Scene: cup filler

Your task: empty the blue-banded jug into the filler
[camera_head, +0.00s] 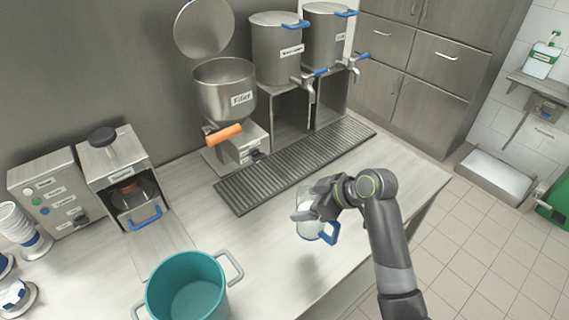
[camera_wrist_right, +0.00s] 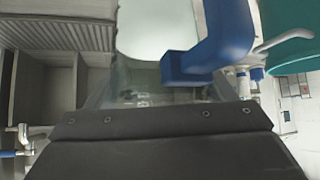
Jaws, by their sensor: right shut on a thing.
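The jug (camera_head: 308,230) is clear with whitish contents and a blue handle on its right side. My right gripper (camera_head: 304,213) is shut on its body and holds it over the front right part of the counter. In the right wrist view the jug (camera_wrist_right: 158,28) fills the top middle, with the blue handle beside it. A blue band cannot be made out apart from the handle. The filler (camera_head: 222,92) is a labelled steel hopper with an orange handle at the back of the counter, left of and beyond the jug. Its round lid (camera_head: 203,28) stands open. My left gripper is out of view.
A ribbed drain grate (camera_head: 295,165) lies between the jug and the filler. Two steel urns (camera_head: 278,50) with taps stand right of the filler. The counter around the jug is clear.

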